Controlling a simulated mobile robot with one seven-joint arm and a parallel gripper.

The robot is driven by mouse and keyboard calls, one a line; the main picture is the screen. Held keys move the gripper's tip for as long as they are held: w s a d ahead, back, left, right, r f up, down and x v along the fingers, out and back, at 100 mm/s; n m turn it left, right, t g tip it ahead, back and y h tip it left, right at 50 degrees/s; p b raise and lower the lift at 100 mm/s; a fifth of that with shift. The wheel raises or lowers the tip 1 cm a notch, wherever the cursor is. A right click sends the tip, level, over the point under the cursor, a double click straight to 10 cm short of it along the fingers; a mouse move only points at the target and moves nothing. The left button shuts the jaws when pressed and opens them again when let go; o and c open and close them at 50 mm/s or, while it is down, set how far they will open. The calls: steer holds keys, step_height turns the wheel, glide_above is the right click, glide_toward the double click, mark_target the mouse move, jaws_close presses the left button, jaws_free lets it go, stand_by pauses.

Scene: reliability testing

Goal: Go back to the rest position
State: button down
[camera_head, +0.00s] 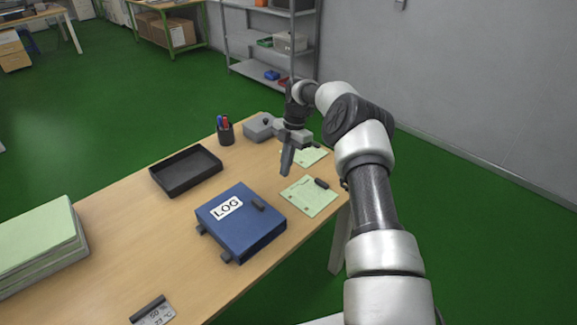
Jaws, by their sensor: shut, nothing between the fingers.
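My gripper (286,171) is at the end of my arm, which reaches in from the lower right of the head view. It points down above the far right part of the wooden table (150,235). Its fingers are shut with nothing between them. The fingertips appear close to the green sheet, but their exact height above the table cannot be told.
A blue LOG binder (240,222), a green sheet (309,196) with a black clip, a black tray (186,171), a pen cup (225,132), a grey box (259,127) and stacked green papers (40,243) are on the table. A grey shelf (270,45) stands behind.

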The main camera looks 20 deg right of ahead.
steer(key=s+a+r+m+t+h+p, duration=0.1)
steer(key=s+a+r+m, duration=0.1)
steer(key=r, duration=0.6)
steer(key=s+a+r+m+h, duration=0.1)
steer(key=s+r+m, duration=0.15)
steer(key=r, duration=0.55)
steer(key=s+a+r+m+t+p, duration=0.1)
steer(key=s+a+r+m, duration=0.1)
steer(key=r, duration=0.6)
steer(key=s+r+m+t+h+p, duration=0.1)
steer(key=s+r+m+t+p, duration=0.1)
steer(key=s+r+m, duration=0.75)
steer(key=s+r+m+t+p, duration=0.1)
steer(key=s+m+t, duration=0.2)
steer(key=s, duration=2)
steer(key=m, duration=0.5)
steer(key=shift+s+y, duration=0.3)
steer(key=shift+r, duration=0.1)
